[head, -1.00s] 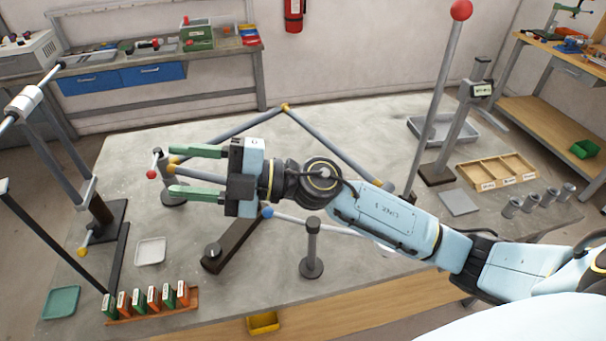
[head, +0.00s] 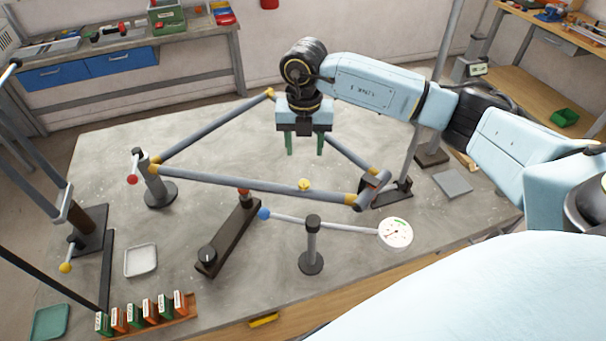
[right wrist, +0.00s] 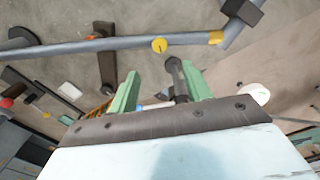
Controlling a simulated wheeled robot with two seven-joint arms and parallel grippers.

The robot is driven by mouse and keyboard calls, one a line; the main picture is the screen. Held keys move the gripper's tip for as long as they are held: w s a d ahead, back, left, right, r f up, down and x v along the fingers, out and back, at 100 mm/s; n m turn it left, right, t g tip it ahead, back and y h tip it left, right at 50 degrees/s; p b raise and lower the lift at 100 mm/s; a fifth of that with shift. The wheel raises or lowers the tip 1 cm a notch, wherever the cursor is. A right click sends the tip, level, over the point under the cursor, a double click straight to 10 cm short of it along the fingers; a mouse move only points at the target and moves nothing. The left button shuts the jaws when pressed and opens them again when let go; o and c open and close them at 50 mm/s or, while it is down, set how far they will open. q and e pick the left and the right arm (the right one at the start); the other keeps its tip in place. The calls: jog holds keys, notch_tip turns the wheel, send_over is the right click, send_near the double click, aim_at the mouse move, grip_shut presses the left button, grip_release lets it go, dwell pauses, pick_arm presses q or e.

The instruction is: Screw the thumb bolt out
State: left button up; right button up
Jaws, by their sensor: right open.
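The frame is a triangle of grey tubes with yellow corner ends, held above the table. A yellow round-headed piece, apparently the thumb bolt (head: 304,184), sits on the front tube (head: 225,181). The bolt also shows in the right wrist view (right wrist: 160,45). My right gripper (head: 305,152) points down, behind the front tube in the head view. Its two green fingers are apart with nothing between them. In the right wrist view the bolt lies beyond the fingertips (right wrist: 160,68), clear of them. My left gripper is not in view.
A dark clamp stand (head: 391,192) holds the frame's right corner; a round post (head: 160,188) stands at its left corner. In front are a dial gauge (head: 396,233), a short post (head: 312,250) and a dark bar (head: 228,238). A white tray (head: 141,260) lies front left.

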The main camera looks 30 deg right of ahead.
aim_at(304, 183)
notch_tip(304, 183, down, 11)
jog(key=shift+r+p, duration=0.1)
jog(key=shift+p, duration=0.6)
jog(key=c, duration=1)
jog(key=shift+n, duration=0.4)
